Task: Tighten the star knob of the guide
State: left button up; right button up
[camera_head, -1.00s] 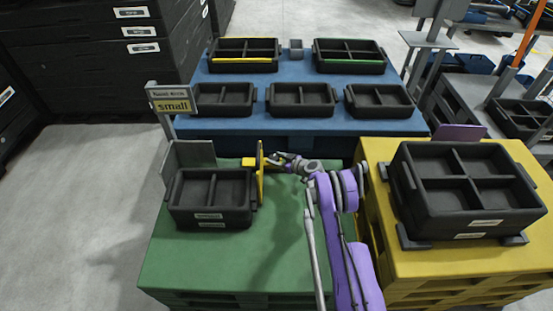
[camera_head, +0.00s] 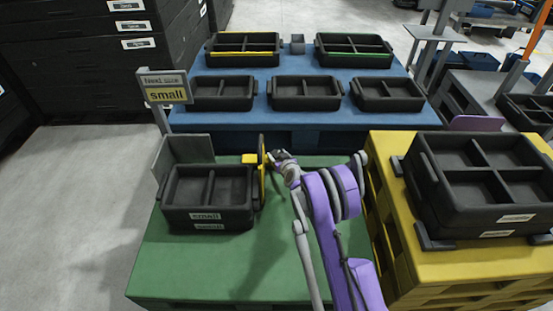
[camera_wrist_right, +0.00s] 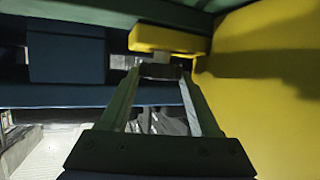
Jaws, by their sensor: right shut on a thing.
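The guide (camera_head: 261,178) is a thin yellow upright plate, seen nearly edge-on, at the right end of the small black crate (camera_head: 207,198) on the green pallet. A yellow block (camera_head: 249,159) juts out on its crate side. My right gripper (camera_head: 271,158) reaches the plate from the right and is shut. In the right wrist view, the fingertips (camera_wrist_right: 163,72) close on a small dark part below a yellow bar (camera_wrist_right: 168,39), beside a large yellow surface (camera_wrist_right: 265,75). I take the dark part for the star knob; its star shape is hidden. My left gripper is not in view.
A grey plate (camera_head: 176,160) and a sign reading "small" (camera_head: 165,96) stand behind the small crate. A yellow pallet (camera_head: 398,235) with a larger black crate (camera_head: 480,180) is at the right. A blue platform (camera_head: 290,122) with several crates is behind. The green pallet's front (camera_head: 215,265) is clear.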

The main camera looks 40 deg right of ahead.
jog(key=shift+b, duration=0.4)
jog(key=o, duration=1.4)
